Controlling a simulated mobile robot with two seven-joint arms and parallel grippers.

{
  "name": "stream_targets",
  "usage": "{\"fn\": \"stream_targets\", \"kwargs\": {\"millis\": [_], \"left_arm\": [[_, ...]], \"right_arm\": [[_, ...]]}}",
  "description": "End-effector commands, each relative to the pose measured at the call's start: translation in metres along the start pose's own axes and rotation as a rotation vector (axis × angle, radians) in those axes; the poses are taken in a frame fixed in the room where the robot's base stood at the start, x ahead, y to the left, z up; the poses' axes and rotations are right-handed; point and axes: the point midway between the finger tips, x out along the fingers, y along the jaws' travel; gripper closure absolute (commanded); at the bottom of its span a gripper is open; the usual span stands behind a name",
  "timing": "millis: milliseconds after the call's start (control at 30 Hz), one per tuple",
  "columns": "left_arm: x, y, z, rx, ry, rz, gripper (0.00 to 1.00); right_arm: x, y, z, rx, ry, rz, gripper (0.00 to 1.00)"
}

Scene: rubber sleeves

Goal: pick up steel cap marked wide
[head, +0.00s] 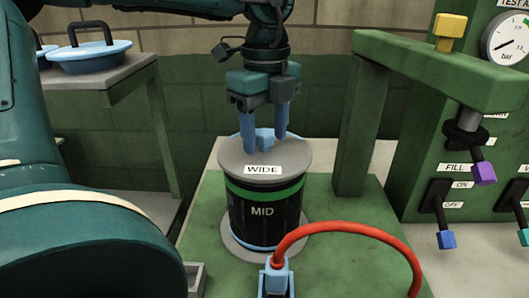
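The steel cap marked WIDE (239,160) is a grey disc with a white label and a blue knob (265,142) on top. It sits on a black canister (262,226) with a green band and the word MID. My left gripper (266,142) points down over the cap, its two blue fingers on either side of the knob. They look very close to the knob, but I cannot tell whether they press on it. My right gripper is not in view.
A red hose (350,230) arches from a blue fitting (277,278) in front of the canister. A green frame (355,130) and a panel with levers and a gauge (508,40) stand right. A blue-lidded pan (90,57) sits on a left shelf.

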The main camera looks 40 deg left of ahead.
Motion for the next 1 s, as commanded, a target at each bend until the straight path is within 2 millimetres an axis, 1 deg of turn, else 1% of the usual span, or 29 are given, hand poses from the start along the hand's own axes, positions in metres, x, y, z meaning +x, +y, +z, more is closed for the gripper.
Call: {"fn": "stream_targets", "kwargs": {"millis": [33,67,633,867,967,1000], "left_arm": [[0.000,0.000,0.000,0.000,0.000,0.000,0.51],[0.000,0.000,0.000,0.000,0.000,0.000,0.53],[-0.001,0.000,0.000,0.000,-0.001,-0.001,1.00],[-0.002,0.000,0.000,0.000,-0.001,-0.002,1.00],[-0.009,-0.001,0.000,0.000,-0.004,-0.004,1.00],[-0.014,-0.001,0.000,-0.001,-0.003,-0.005,1.00]], "right_arm": [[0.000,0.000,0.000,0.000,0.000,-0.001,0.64],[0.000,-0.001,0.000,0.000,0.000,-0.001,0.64],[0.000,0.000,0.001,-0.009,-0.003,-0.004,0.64],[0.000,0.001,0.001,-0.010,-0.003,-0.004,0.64],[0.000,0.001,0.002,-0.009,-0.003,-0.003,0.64],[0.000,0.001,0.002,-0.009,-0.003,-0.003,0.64]]}}
